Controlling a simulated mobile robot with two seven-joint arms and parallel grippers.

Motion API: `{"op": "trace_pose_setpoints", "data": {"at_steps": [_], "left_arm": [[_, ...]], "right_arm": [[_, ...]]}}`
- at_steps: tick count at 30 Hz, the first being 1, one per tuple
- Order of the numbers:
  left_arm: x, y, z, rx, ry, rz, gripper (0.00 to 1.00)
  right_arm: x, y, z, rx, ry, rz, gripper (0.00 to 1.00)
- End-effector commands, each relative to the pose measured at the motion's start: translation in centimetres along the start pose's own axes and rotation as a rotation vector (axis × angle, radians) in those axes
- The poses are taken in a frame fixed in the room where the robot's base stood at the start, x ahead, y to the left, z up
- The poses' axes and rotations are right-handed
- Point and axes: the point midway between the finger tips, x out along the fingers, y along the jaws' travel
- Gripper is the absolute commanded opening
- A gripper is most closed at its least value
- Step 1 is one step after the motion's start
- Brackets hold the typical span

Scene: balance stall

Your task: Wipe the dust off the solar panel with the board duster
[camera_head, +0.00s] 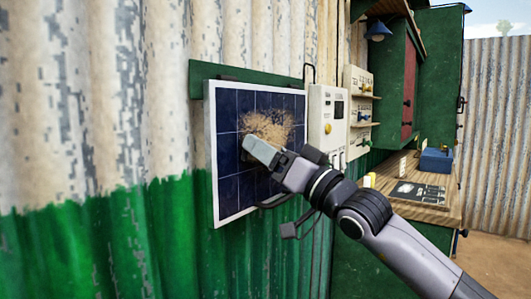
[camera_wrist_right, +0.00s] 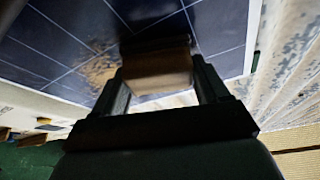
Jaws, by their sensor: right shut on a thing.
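The solar panel (camera_head: 237,185) is a dark blue gridded board in a pale frame, upright on the corrugated wall. A tan patch of dust (camera_head: 268,122) covers its upper middle; dust also shows in the right wrist view (camera_wrist_right: 98,70). My right gripper (camera_head: 262,150) is in front of the panel, just below the dust. In the right wrist view it is shut on the board duster (camera_wrist_right: 158,70), a brown block with a dark face towards the panel. The duster is mostly hidden by the gripper in the head view. I cannot tell whether it touches the panel. My left gripper is not in view.
A white control box (camera_head: 327,118) is mounted right of the panel. Further right are a green cabinet (camera_head: 392,85) and a wooden counter (camera_head: 432,198) with a blue box (camera_head: 436,160). Corrugated wall (camera_head: 100,150) lies left of the panel, with free room in front.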

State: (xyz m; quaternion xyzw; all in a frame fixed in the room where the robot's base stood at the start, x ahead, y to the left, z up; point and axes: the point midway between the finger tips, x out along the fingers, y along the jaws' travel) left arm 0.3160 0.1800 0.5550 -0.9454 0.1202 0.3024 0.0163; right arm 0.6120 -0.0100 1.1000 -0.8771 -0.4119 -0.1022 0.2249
Motion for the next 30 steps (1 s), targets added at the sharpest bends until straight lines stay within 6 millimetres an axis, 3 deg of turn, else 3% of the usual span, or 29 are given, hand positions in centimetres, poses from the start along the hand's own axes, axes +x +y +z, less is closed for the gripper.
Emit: {"op": "trace_pose_setpoints", "data": {"at_steps": [12, 19, 30], "left_arm": [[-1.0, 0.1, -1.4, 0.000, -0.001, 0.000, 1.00], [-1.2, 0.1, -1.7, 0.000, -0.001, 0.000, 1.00], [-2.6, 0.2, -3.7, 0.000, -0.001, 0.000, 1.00]], "right_arm": [[0.7, 3.0, -1.1, -0.002, -0.001, 0.001, 0.43], [0.8, 3.8, -1.1, -0.001, -0.001, 0.002, 0.43], [1.2, 6.6, -2.2, -0.003, -0.002, 0.004, 0.43]]}}
